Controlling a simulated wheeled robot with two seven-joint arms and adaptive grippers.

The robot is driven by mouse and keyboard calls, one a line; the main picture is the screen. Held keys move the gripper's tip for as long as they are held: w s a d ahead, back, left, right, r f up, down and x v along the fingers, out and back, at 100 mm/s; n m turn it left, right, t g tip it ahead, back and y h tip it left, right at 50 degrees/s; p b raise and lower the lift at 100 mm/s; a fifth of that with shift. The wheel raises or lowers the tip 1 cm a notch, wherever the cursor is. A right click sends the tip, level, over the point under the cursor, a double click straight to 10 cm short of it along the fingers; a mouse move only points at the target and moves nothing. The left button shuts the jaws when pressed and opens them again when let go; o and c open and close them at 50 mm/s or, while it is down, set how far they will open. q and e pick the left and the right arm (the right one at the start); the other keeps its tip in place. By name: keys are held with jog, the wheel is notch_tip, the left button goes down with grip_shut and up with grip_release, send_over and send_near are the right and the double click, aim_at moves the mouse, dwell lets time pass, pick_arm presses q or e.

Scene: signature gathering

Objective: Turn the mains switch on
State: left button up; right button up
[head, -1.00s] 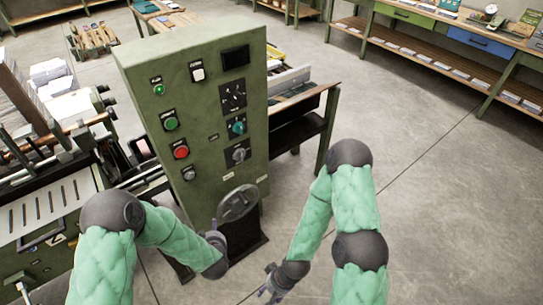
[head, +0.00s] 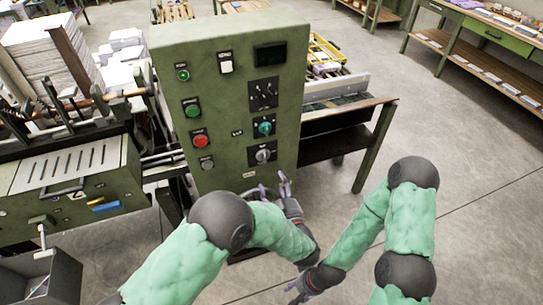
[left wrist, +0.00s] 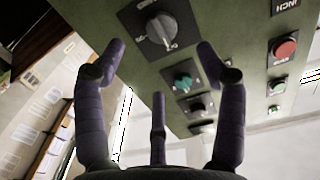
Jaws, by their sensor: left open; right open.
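The green control cabinet (head: 222,100) stands ahead of me. A grey rotary switch (head: 262,156) sits lowest in the right column of its panel. It also shows near the top of the left wrist view (left wrist: 161,29), with its pointer slanted; its label is too small to read. A teal rotary knob (head: 264,128) is above it on the panel. My left gripper (head: 275,184) is open and empty, just below and in front of the grey switch. In the left wrist view its spread fingers (left wrist: 160,62) point towards that switch, apart from it. My right gripper (head: 300,290) is low at the bottom, open.
Green (head: 192,108), red (head: 200,141) and grey (head: 207,163) push buttons line the panel's left column. A printing machine (head: 65,175) adjoins the cabinet's left side. A dark table (head: 345,135) stands to the right. The floor at the right is clear.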

aim_at(265, 159)
pick_arm(q)
jog(key=b+x, duration=0.1)
jog(key=x, duration=0.2)
jog(key=b+x, duration=0.1)
jog(key=x, duration=0.2)
jog(key=b+x, duration=0.1)
jog(key=x, duration=0.2)
jog(key=shift+w+r, duration=0.25)
jog(key=shift+r, duration=0.1)
jog(key=shift+w+a+r, duration=0.1)
jog(key=shift+w+a, duration=0.05)
jog(key=shift+w, duration=0.45)
jog(key=c, duration=1.2)
